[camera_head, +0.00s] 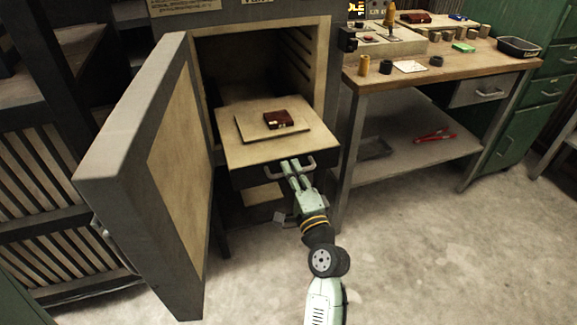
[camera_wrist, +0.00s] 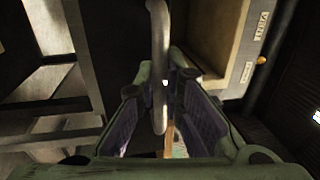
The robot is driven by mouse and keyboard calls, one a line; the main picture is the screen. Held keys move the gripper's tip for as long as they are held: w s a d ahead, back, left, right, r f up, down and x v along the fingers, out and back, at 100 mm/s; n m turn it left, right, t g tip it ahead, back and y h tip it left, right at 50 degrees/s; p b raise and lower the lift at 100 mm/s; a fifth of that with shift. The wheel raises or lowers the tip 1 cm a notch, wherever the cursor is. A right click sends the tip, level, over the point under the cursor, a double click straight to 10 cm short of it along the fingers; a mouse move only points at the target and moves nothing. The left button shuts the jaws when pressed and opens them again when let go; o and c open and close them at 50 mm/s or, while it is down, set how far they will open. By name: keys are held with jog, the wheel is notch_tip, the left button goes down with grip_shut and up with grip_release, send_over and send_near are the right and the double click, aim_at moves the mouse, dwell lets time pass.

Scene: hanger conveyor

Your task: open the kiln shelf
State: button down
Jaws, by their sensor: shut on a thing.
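The kiln (camera_head: 340,60) stands with its thick door (camera_head: 140,140) swung wide open to the left. The kiln shelf (camera_head: 240,150) sticks out of the chamber toward me, with a pale board and a dark red block (camera_head: 279,119) lying on it. A curved metal handle (camera_head: 305,163) is on the shelf's dark front edge. My gripper (camera_head: 291,168) is at this handle, its fingers shut on it. In the wrist view the handle (camera_wrist: 158,60) runs between the two fingers of my gripper (camera_wrist: 166,100). The shelf's back end is hidden in the dark chamber.
A slatted rack (camera_head: 50,165) is behind the door at left. The concrete floor in front is clear.

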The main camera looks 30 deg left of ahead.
jog(key=shift+s+d, duration=0.3)
jog(key=shift+d, duration=0.05)
jog(key=c, duration=1.7)
grip_release()
jog(key=shift+r, duration=0.1)
